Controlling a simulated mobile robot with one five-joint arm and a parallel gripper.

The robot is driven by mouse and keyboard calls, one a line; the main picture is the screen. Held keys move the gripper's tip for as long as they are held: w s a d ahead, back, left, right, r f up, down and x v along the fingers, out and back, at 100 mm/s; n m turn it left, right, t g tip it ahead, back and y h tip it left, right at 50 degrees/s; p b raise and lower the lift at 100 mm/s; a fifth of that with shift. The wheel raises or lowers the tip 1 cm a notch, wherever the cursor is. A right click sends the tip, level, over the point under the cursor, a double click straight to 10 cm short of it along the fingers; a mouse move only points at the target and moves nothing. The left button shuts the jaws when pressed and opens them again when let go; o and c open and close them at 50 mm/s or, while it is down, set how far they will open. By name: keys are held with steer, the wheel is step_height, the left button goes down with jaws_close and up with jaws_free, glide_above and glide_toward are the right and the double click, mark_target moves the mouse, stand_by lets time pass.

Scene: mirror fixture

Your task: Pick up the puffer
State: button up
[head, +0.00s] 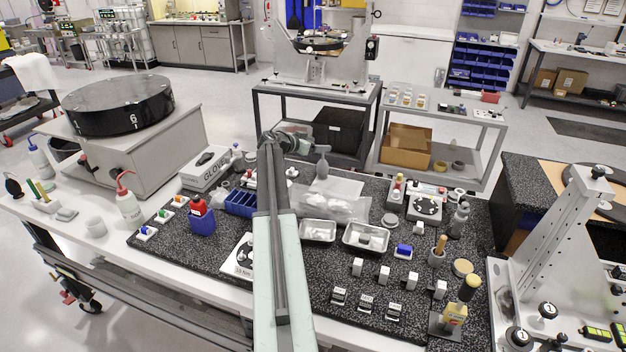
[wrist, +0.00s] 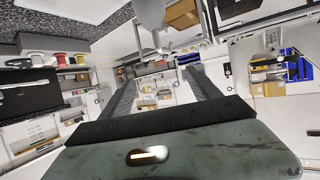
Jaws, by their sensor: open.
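A grey bulb with a narrow neck, which looks like the puffer (head: 322,165), stands upright on the back part of the dark speckled mat, just right of my arm's far end. In the wrist view a pale grey form with a thin nozzle, likely the same puffer (wrist: 150,14), shows at the top, beyond the fingers. My gripper (head: 290,140) is at the far end of the arm, left of and close to the puffer, apart from it as far as I can tell. In the wrist view my gripper (wrist: 162,78) is open, with nothing between its fingers.
Clear plastic bags (head: 335,198) lie in front of the puffer. Metal trays (head: 318,231) sit nearer. A blue bin (head: 241,203) and a glove box (head: 207,170) stand left. A black bulb-shaped thing (head: 13,187) stands on the far left bench.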

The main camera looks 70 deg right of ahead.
mark_target(319, 165)
steer(key=f+b, duration=0.2)
steer(key=f, duration=0.1)
steer(key=f+b, duration=0.3)
steer(key=w+f+b, duration=0.1)
steer(key=f+b, duration=0.2)
steer(key=f, duration=0.1)
steer(key=shift+b+x, duration=0.55)
steer(key=shift+x, duration=0.8)
steer(key=b+x, duration=0.2)
steer(key=x, duration=0.3)
steer(key=shift+s, duration=0.1)
steer(key=shift+c, duration=0.6)
steer(key=c, duration=0.8)
